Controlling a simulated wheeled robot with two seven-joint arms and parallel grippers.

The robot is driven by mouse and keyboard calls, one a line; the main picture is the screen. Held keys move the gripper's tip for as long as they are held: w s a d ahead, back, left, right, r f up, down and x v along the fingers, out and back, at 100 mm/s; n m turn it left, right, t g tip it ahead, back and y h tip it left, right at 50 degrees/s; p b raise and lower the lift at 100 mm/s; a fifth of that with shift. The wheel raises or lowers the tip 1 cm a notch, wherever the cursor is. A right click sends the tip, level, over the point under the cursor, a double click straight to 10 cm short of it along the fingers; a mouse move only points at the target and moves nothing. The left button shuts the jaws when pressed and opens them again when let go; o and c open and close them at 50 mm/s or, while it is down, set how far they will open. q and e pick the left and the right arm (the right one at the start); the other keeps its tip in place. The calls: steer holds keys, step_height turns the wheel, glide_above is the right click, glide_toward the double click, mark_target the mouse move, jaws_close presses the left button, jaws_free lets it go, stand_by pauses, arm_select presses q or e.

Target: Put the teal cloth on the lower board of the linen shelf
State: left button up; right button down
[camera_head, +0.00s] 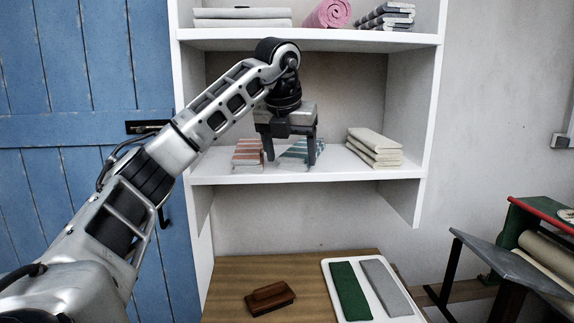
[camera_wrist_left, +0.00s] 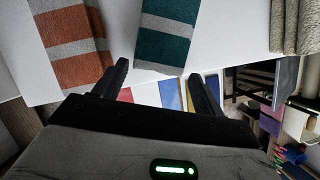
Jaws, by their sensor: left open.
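The teal cloth (camera_head: 299,149), folded and with pale grey stripes, lies flat on the white lower board (camera_head: 225,178) of the linen shelf. It also shows in the left wrist view (camera_wrist_left: 166,45), on the white board just beyond the fingertips. My left gripper (camera_head: 290,160) points down at the cloth, its fingers open and partly in front of it. In the left wrist view the fingers (camera_wrist_left: 158,70) stand apart with nothing gripped between them. My right gripper is not in view.
An orange-striped cloth (camera_head: 247,152) lies left of the teal one, and a cream folded stack (camera_head: 374,147) lies to the right. The upper board (camera_head: 300,38) holds more linen. Below, a wooden table carries a brown block (camera_head: 270,298) and a white tray (camera_head: 335,309) with green and grey cloths.

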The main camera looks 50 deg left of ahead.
arm_select(q)
steer(key=shift+s+d, duration=0.3)
steer(key=shift+s, duration=0.2)
steer(key=shift+s+d, duration=0.25)
steer(key=shift+s, duration=0.25)
